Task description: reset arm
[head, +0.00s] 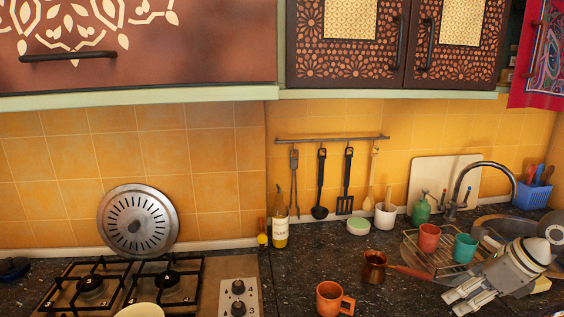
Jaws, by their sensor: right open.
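My right gripper (468,299) is in the lower right of the head view. Its arm comes in from the right edge, over the counter in front of the sink. Its two pale fingers are apart with nothing between them. An orange mug (330,299) stands on the counter to the left of the fingertips, apart from them. A copper pot (375,267) with a reddish handle stands behind the fingers to the left. My left gripper is not in the view.
A wire rack (433,262) holds a red cup (428,238) and a teal cup (464,247) just behind my right gripper. A curved faucet (484,164) rises behind it. A gas stove (130,285) is at left. Dark counter (300,262) is clear between stove and copper pot.

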